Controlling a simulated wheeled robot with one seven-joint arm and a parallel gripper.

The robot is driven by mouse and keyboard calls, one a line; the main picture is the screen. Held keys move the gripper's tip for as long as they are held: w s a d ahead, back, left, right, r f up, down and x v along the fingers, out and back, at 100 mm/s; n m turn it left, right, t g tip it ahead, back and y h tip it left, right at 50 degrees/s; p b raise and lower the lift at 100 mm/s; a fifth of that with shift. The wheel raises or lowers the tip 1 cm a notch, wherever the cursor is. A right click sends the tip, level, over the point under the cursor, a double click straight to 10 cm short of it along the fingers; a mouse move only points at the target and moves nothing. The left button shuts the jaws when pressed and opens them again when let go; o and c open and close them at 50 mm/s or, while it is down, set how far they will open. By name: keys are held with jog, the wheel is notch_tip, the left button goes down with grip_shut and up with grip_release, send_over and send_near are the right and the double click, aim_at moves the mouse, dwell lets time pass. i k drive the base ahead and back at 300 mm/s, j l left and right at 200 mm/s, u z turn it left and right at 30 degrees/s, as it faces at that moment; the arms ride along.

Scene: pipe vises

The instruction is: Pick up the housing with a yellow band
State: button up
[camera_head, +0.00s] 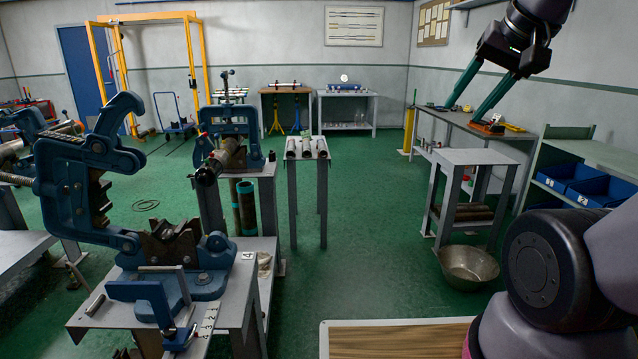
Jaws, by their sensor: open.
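I cannot make out a housing with a yellow band. Several short grey cylinders (306,148) lie side by side on a narrow grey stand in the middle; no yellow shows on them at this size. My gripper (464,112) hangs at the upper right, its two long teal fingers spread apart and pointing down to the left. Nothing shows between the fingers. In the picture the fingertips overlap the right-hand bench (470,125), which holds small items, among them a red and yellow one (488,127); I cannot tell the gap between them.
A large blue vise (80,185) stands on the near left bench, another (232,130) behind it. A small grey table (475,157) stands at right, with a metal bowl (468,268) on the floor before it. Blue bins (575,180) sit far right. Green floor is clear in the middle.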

aim_at(306, 152)
jog(key=i, duration=2.05)
jog(key=i+l+u, duration=0.15)
jog(key=i+u, duration=0.25)
jog(key=i, duration=0.25)
jog(key=i+l+u, duration=0.45)
jog(key=i, duration=0.2)
jog(key=i+l+u, duration=0.4)
jog(key=i+l, duration=0.1)
jog(key=i, duration=0.1)
